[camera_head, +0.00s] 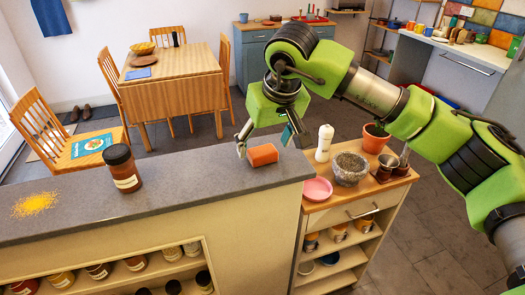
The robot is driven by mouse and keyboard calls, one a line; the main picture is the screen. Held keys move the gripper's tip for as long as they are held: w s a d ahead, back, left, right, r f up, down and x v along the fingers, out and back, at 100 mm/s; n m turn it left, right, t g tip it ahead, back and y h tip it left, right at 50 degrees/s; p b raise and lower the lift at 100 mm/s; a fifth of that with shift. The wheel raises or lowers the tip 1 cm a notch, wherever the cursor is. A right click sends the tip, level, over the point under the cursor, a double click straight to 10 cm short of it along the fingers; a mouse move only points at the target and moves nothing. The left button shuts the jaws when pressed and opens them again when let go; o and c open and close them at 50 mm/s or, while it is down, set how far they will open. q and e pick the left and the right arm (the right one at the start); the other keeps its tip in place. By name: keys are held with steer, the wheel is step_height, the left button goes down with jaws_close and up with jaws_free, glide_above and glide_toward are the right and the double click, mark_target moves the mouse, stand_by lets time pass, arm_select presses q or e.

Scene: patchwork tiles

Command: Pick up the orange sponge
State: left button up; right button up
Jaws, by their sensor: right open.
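The orange sponge (263,155) is a small block lying on the grey counter top (200,183), close to its right end. My right gripper (264,148) points down from above at the sponge. Its jaws are open. One finger is at the left side of the sponge and the other is at its upper right, and the sponge shows between and below them. I cannot tell whether the fingers touch it. My left gripper does not show.
A dark jar (123,168) and spilled yellow powder (35,204) are on the counter's left part. Right of the sponge, a lower wooden-topped cart holds a pink bowl (317,189), a white bottle (324,143), a grey bowl (350,170) and a terracotta pot (376,138). The counter between jar and sponge is clear.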

mark_target(263, 151)
steer(key=shift+p+x, duration=0.35)
steer(key=shift+x, duration=0.85)
steer(key=shift+w+d+f, duration=0.1)
steer(key=shift+w+f, duration=0.1)
steer(key=shift+f, duration=0.2)
steer(key=shift+c, duration=0.8)
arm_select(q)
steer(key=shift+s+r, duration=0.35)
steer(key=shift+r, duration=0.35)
arm_select(e)
steer(key=c, duration=0.8)
steer(key=shift+o, duration=0.2)
steer(key=shift+r, duration=0.6)
arm_select(q)
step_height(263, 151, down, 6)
steer(key=b, duration=0.5)
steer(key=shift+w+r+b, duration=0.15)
steer(key=shift+b, duration=0.25)
arm_select(e)
steer(key=s+a+r, duration=0.5)
steer(key=s+r, duration=0.7)
steer(key=s, duration=0.1)
steer(key=shift+a, duration=0.2)
